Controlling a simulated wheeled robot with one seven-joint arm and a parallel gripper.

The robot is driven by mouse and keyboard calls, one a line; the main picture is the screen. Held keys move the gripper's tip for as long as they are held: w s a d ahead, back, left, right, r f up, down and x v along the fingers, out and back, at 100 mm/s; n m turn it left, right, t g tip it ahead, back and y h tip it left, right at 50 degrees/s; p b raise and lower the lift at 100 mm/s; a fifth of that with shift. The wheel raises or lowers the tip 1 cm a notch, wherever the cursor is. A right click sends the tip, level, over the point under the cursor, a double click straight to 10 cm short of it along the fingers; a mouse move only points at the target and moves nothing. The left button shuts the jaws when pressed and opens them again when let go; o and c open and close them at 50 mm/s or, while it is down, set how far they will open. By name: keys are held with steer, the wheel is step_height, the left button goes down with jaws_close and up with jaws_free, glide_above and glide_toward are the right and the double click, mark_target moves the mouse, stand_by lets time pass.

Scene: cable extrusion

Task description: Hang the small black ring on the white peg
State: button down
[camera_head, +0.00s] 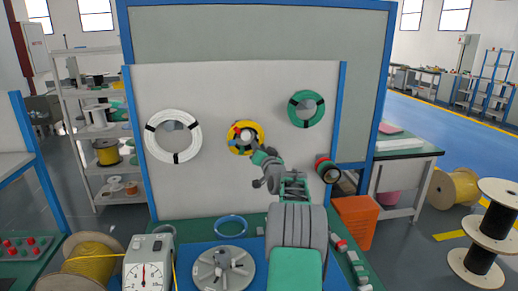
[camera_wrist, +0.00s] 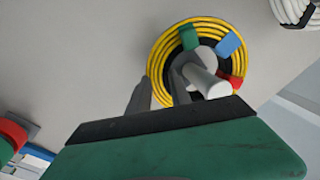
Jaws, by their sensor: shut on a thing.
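A yellow ring (camera_wrist: 158,66) with green, blue and red bands is around a white peg (camera_wrist: 205,84) on the pale board. In the head view, the yellow ring (camera_head: 233,147) is at the board's middle, with the white peg end (camera_head: 246,135) in its hole. My gripper (camera_wrist: 160,92) is shut on the yellow ring's rim, one finger outside it and one in its hole. It covers the ring's near edge in the head view (camera_head: 257,150). A dark round thing (camera_head: 334,174) with red and green parts is at the board's lower right; I cannot tell whether it is the small black ring.
A white ring (camera_head: 152,136) hangs on the board's left and a green ring (camera_head: 317,112) on its upper right. A blue ring (camera_head: 231,217) lies on the table below, near a grey reel (camera_head: 214,281). An orange bin (camera_head: 356,225) stands at the right.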

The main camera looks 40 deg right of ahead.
steer(key=shift+r, duration=0.2)
steer(key=c, duration=1.3)
jaws_free()
steer(key=shift+o, duration=1)
steer(key=shift+f, duration=0.1)
steer(key=shift+f, duration=0.1)
steer(key=a+b+v, duration=0.1)
steer(key=b+v, duration=0.6)
steer(key=v, duration=0.3)
steer(key=shift+w+r, duration=0.3)
steer(key=shift+r, duration=0.2)
steer(key=shift+a, duration=0.1)
